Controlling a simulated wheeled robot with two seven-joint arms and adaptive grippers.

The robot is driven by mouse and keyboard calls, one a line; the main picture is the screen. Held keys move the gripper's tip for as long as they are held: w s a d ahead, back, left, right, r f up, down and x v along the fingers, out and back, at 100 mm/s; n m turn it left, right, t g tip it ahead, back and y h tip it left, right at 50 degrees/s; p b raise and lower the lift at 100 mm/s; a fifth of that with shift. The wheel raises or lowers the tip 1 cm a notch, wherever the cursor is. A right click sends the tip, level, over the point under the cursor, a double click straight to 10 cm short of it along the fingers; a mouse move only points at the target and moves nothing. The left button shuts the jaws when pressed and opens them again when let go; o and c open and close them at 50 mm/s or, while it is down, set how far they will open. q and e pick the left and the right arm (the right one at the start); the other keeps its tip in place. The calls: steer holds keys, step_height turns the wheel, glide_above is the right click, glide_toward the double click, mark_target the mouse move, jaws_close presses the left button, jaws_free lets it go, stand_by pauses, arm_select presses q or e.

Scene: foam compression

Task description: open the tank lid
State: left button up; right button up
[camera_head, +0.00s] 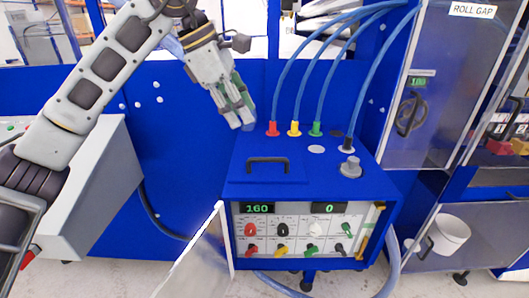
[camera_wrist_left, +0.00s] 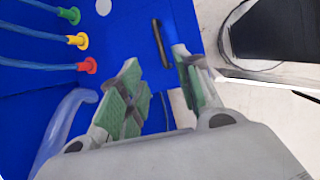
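The tank is a blue box (camera_head: 215,190) with a flat lid (camera_head: 290,178) on its top at the left, which looks closed. A black bar handle (camera_head: 267,160) stands on the lid; it also shows in the left wrist view (camera_wrist_left: 160,42), beyond the fingers. My left gripper (camera_head: 241,116) hangs above the back left of the tank, apart from the handle. Its green-padded fingers (camera_wrist_left: 160,85) are spread with nothing between them. My right gripper is in neither view.
Red (camera_head: 272,129), yellow (camera_head: 294,129) and green (camera_head: 316,129) hose fittings with blue hoses rise behind the lid. A grey knob (camera_head: 350,167) stands at the right. An open panel door (camera_head: 202,255) hangs at the front left. A cabinet (camera_head: 420,90) borders the right.

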arm_select(q)
glide_toward(267, 158)
steer(key=x, duration=0.2)
steer(key=p+x, duration=0.1)
steer(key=x, duration=0.4)
steer(key=shift+w+d+f, duration=0.15)
steer(key=shift+d+f, duration=0.05)
steer(key=shift+f, duration=0.25)
steer(key=shift+c, duration=0.3)
steer(key=c, duration=0.5)
jaws_close()
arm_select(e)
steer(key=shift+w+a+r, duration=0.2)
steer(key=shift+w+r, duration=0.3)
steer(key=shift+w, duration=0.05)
